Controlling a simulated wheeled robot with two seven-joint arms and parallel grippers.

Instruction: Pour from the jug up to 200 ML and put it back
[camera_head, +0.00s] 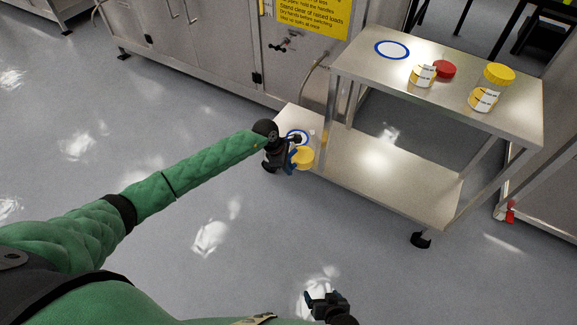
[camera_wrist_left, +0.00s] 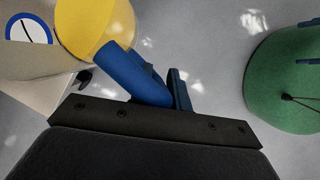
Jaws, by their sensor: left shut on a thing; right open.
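My left gripper (camera_head: 285,150) is shut on the blue handle (camera_wrist_left: 128,72) of a yellow-topped thing, which seems to be the jug (camera_head: 303,157). Its yellow top also shows in the left wrist view (camera_wrist_left: 92,27). It is at the small low stand beside the trolley; whether it touches the stand I cannot tell. On the trolley stand a container with a pale label and yellow at its base (camera_head: 423,77) and a clear container with a yellow lid (camera_head: 483,97). No volume marks are readable. My right gripper (camera_head: 325,303) is open and empty, low in the head view.
The steel trolley (camera_head: 373,70) has a blue ring mark (camera_head: 392,50) and a red lid-like disc (camera_head: 445,69) on top. The low stand (camera_head: 299,117) carries a blue-ringed white disc (camera_head: 297,136). Steel cabinets (camera_head: 200,45) stand behind. The floor at left is clear.

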